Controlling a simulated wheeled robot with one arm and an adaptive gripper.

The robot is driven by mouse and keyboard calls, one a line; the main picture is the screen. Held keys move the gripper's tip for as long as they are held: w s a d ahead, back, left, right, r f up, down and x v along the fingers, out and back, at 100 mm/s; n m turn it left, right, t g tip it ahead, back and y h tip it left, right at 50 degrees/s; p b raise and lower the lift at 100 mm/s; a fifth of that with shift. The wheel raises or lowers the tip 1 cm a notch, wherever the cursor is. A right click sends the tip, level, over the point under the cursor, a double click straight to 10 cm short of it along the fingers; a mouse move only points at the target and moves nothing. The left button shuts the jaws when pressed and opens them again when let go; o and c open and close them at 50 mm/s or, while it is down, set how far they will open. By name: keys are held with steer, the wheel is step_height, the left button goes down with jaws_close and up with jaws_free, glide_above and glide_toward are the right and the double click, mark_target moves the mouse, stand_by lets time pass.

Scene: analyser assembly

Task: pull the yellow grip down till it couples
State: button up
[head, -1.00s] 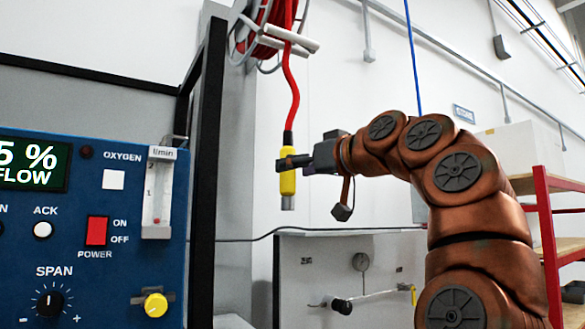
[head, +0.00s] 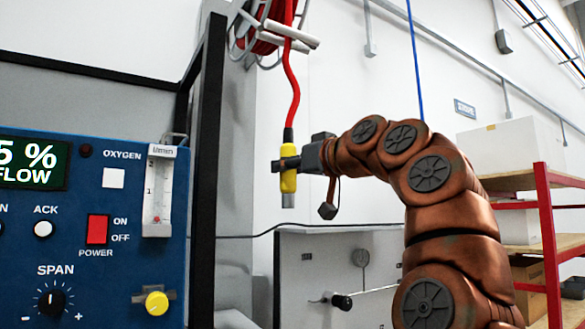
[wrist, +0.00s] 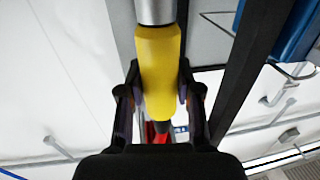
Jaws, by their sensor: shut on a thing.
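The yellow grip (head: 288,171) hangs upright at the end of a red hose (head: 291,88), with a black collar above it and a metal tip (head: 288,201) below. My gripper (head: 286,164) comes from the right and is shut on the grip. In the wrist view the yellow grip (wrist: 159,70) sits between the two dark fingers (wrist: 160,100), with its metal end (wrist: 155,11) at the top of the picture. The lower end of the grip hangs free in the air, touching nothing in view.
A blue analyser panel (head: 85,230) with a yellow knob (head: 156,303) fills the left, beside a black post (head: 206,170). A hose reel (head: 262,38) is above. A grey cabinet (head: 330,262) stands below and behind the grip. A red shelf rack (head: 548,240) is at the right.

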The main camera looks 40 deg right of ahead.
jaws_close()
step_height(320, 180, down, 30)
steer(key=b, duration=2.7)
steer(key=shift+w+f, duration=0.1)
steer(key=shift+f, duration=0.2)
steer(key=shift+f, duration=0.1)
steer(key=o, duration=0.7)
jaws_free()
steer(key=shift+o, duration=1.3)
